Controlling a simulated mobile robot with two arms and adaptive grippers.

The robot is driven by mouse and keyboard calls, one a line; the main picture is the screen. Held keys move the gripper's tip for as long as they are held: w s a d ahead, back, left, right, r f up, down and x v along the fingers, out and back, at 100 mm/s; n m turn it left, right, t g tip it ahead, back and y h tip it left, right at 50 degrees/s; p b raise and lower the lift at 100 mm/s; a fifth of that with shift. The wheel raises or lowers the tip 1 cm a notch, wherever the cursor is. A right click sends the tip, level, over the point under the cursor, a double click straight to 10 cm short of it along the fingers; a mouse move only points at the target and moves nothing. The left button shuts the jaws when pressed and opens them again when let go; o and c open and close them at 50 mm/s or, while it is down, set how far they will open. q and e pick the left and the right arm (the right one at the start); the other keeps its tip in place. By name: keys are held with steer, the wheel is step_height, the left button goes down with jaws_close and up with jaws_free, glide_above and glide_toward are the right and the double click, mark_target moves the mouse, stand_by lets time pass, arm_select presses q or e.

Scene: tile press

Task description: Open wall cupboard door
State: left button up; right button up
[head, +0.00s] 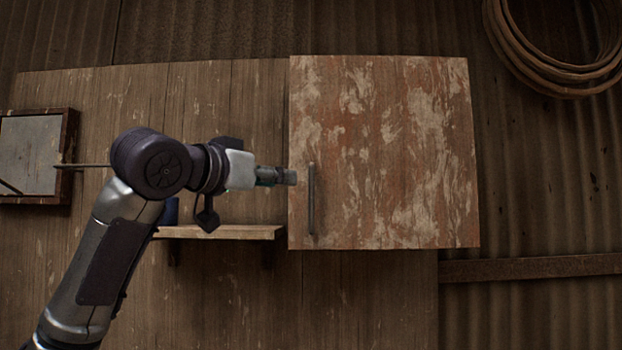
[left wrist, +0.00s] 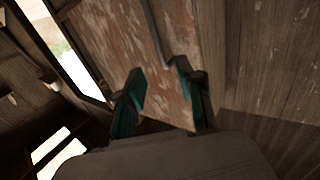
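The wall cupboard door (head: 400,150) is a wooden panel with peeling reddish and pale paint. It looks shut in the head view. Its handle (head: 311,200) is a dark upright bar near the door's left edge. My left gripper (head: 290,178) is just left of the handle, pointing right. In the left wrist view my left gripper (left wrist: 160,82) has its two teal-lined fingers apart, with nothing held between them. The handle (left wrist: 154,35) shows beyond the fingers, its end in line with the gap, against the painted door (left wrist: 110,40). My right gripper is in neither view.
A small wooden shelf (head: 225,232) with a dark blue item (head: 171,211) is below my left arm. A framed panel (head: 32,150) hangs at the far left. A coiled hose or rope (head: 545,75) hangs at upper right.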

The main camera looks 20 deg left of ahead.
mark_target(310, 182)
arm_select(q)
steer(key=p+x, duration=0.4)
steer(key=x, duration=0.5)
steer(key=shift+w+d+r, duration=0.1)
steer(key=shift+w+d, duration=0.05)
steer(key=shift+w, duration=0.15)
steer(key=shift+w+d, duration=0.15)
steer(key=shift+w, duration=0.35)
jaws_close()
